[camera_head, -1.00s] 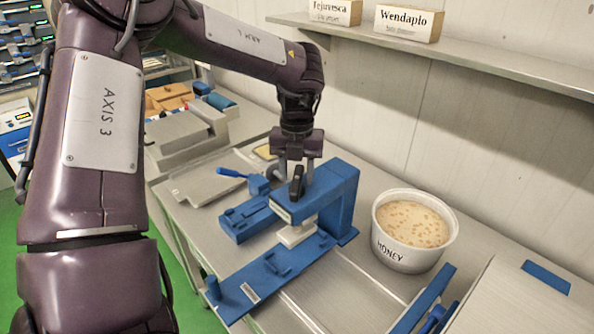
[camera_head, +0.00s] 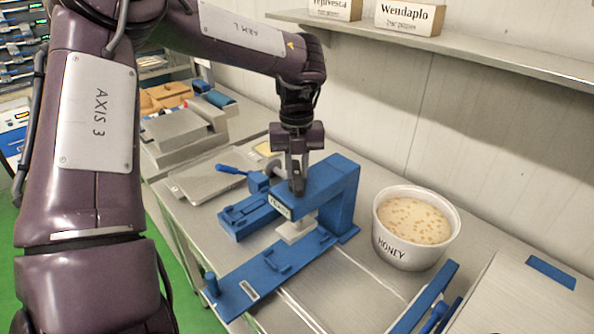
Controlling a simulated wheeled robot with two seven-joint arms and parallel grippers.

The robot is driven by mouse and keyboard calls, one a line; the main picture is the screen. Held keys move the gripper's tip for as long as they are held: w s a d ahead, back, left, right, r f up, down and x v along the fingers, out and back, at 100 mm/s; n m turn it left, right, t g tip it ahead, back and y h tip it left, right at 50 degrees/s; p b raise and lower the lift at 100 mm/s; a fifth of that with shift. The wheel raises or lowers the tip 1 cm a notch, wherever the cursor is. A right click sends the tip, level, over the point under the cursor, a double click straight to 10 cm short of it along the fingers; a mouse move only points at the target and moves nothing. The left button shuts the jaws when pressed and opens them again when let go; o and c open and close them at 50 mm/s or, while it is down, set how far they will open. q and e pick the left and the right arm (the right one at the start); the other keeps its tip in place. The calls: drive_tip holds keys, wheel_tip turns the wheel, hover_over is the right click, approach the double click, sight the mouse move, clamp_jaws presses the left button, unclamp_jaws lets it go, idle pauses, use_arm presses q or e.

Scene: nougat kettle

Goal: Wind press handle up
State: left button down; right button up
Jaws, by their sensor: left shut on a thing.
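The blue press (camera_head: 335,185) stands on the metal bench, with a white plate (camera_head: 296,231) under its head and a long blue base (camera_head: 245,290) running toward the front left. My left gripper (camera_head: 297,178) points down over the top of the press head. It is shut on the press handle (camera_head: 297,187), a small dark piece mostly hidden between the fingers. My right gripper is out of view.
A white honey tub (camera_head: 393,252) filled with a pale, nut-studded mass stands right of the press. A wall shelf (camera_head: 470,57) with name cards runs behind.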

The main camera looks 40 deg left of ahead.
use_arm(q)
drive_tip(key=n+b, duration=0.2)
drive_tip(key=n, duration=0.1)
drive_tip(key=shift+f+n, duration=0.1)
drive_tip(key=shift+n, duration=0.2)
drive_tip(key=n+b, duration=0.2)
drive_tip(key=n, duration=0.2)
drive_tip(key=shift+s+a+n, duration=0.1)
drive_tip(key=shift+s+n, duration=0.05)
drive_tip(key=shift+n, duration=0.15)
drive_tip(key=n+b, duration=0.2)
drive_tip(key=n, duration=0.3)
drive_tip(key=shift+s, duration=0.15)
drive_tip(key=shift+s+n+b, duration=0.1)
drive_tip(key=shift+n+b, duration=0.6)
drive_tip(key=shift+n, duration=1.4)
drive_tip(key=c, duration=1.3)
unclamp_jaws()
